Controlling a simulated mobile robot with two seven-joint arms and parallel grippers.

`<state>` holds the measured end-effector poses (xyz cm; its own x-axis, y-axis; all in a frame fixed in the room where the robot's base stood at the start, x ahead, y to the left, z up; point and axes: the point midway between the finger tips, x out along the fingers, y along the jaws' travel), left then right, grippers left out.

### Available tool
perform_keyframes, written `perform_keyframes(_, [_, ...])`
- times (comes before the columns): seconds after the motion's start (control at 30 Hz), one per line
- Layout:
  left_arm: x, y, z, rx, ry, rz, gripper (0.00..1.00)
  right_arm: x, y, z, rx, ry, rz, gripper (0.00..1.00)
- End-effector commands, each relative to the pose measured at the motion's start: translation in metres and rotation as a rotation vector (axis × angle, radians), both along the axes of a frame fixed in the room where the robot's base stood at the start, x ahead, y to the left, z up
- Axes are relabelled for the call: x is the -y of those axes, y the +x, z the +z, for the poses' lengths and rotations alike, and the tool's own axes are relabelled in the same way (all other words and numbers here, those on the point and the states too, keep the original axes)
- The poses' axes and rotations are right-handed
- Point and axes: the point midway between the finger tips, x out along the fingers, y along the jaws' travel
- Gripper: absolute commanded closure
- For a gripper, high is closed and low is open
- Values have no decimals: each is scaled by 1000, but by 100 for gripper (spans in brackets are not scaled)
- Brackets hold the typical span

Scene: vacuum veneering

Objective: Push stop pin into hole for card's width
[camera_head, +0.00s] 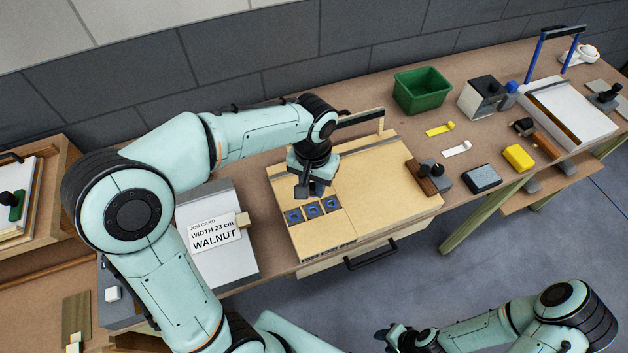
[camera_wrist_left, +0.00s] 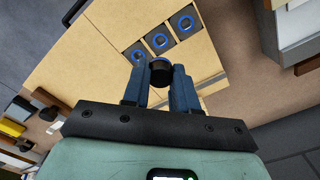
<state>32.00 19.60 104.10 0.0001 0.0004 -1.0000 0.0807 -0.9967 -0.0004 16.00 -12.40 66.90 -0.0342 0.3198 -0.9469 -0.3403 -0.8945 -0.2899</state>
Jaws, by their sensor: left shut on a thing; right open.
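My left gripper (camera_head: 309,191) is above the light wooden board (camera_head: 385,205), just behind the row of three blue-ringed holes (camera_head: 312,210). It is shut on the stop pin, whose round black end (camera_wrist_left: 160,72) shows between the fingers in the left wrist view. The pin is beside the holes in that view; its lower end is hidden. The job card (camera_head: 211,231) reads "WIDTH 23 cm WALNUT". My right gripper (camera_head: 391,337) is open and empty, low in front of the bench.
A dark wood block (camera_head: 421,177) with a black knob is at the board's right end. A green bin (camera_head: 422,91), a yellow block (camera_head: 519,157) and a grey block (camera_head: 481,179) stand further right. A drawer with a black handle (camera_head: 371,254) is below the board.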

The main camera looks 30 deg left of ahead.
Motion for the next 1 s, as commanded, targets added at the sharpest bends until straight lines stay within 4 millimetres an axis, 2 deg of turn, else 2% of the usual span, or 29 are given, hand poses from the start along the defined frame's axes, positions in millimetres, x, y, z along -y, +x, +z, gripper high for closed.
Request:
perform_keyframes(0.3, [0, 0, -1, -1, 0, -1, 100, 0, -2, -1, -2, 1, 1, 57])
perform_keyframes(0.47, [0, -1, -8, -3, 0, -1, 100, 0, -7, -6, -8, 0, 0, 57])
perform_keyframes(1.0, [0, -1, -55, -4, 1, -1, 100, 0, -35, -41, -40, 1, 0, 57])
